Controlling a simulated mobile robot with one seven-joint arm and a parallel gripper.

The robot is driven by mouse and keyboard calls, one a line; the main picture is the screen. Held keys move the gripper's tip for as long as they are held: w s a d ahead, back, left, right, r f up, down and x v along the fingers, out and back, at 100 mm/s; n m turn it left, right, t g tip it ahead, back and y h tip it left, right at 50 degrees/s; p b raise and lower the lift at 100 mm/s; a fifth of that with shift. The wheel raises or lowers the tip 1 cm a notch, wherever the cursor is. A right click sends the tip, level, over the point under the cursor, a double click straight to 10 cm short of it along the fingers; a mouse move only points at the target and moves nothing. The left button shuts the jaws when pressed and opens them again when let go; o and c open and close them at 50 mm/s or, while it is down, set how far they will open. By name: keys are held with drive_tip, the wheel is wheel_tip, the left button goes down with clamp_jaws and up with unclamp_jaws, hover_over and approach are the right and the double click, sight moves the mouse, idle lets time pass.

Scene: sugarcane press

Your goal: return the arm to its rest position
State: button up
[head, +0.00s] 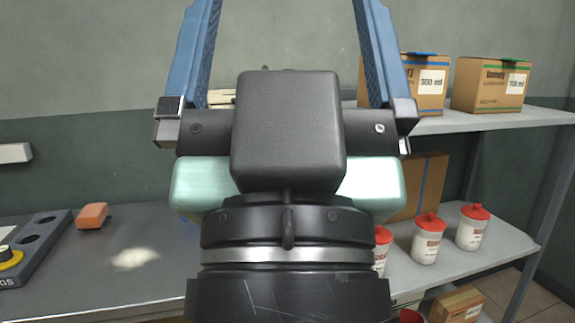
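My gripper (283,75) fills the middle of the head view, raised in front of the camera. Its two blue fingers point up and stand wide apart, one at the left and one at the right. The gap between them shows mostly the wall, and I see nothing held there. The fingertips run out of the top of the picture. My dark wrist and the pale green part behind the fingers hide the middle of the scene.
A grey table (150,280) at left carries an orange block (92,216), a pale powdery patch (135,258) and a dark holder (38,245). A metal shelf (490,121) at right holds cardboard boxes (490,85) and white jars with red lids (471,229).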

wheel_tip(320, 180, up, 27)
drive_tip(key=p, duration=2.4)
drive_tip(key=shift+p, duration=0.4)
drive_tip(key=shift+w, duration=0.1)
